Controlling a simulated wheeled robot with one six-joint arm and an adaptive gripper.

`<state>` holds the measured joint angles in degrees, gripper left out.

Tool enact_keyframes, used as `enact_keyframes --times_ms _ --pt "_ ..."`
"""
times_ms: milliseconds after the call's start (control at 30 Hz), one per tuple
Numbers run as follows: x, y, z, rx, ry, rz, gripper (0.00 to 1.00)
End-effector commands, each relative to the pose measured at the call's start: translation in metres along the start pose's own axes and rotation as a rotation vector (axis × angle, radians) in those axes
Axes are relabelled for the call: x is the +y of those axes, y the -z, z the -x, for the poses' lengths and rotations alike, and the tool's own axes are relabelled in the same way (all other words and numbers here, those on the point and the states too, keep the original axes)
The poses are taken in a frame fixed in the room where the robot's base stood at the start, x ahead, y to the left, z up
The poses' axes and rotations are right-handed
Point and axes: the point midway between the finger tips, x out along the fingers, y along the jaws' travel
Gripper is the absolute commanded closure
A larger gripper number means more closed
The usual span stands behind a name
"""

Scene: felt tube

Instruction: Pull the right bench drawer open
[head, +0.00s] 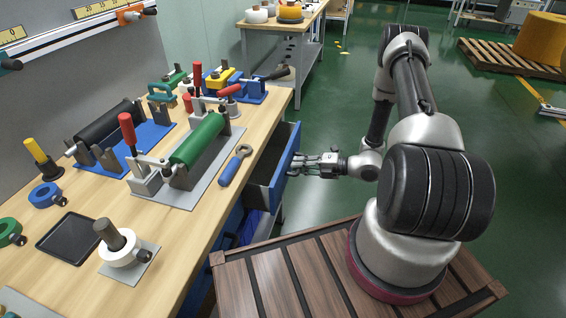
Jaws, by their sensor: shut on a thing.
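The right bench drawer (286,162) has a blue front and dark inner walls. It stands part way out from under the wooden bench top, and its open inside shows. My gripper (296,166) is at the outer face of the drawer front, reaching it from the right. It is shut on the drawer's handle, which is too small and too covered by the fingers to make out. The rear of the drawer is hidden under the bench top.
The bench top (262,118) holds a green roller (198,140), a black roller (105,121), a blue-handled wrench (233,168) and a dark tray (69,238). My arm stands over the slatted wooden deck at front right. Green floor right of the drawer is clear.

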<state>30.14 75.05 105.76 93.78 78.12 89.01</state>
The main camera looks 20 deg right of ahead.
Motion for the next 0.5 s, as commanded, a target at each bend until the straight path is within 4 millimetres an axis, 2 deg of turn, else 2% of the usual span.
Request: enact_keyframes --times_ms 33,200,500 --pt "-0.004 -0.001 0.015 -0.007 0.001 -0.003 1.0" --pt "-0.013 -0.001 0.061 -0.005 0.001 -0.002 1.0" --pt "-0.028 0.0 0.131 -0.003 0.002 -0.001 1.0"
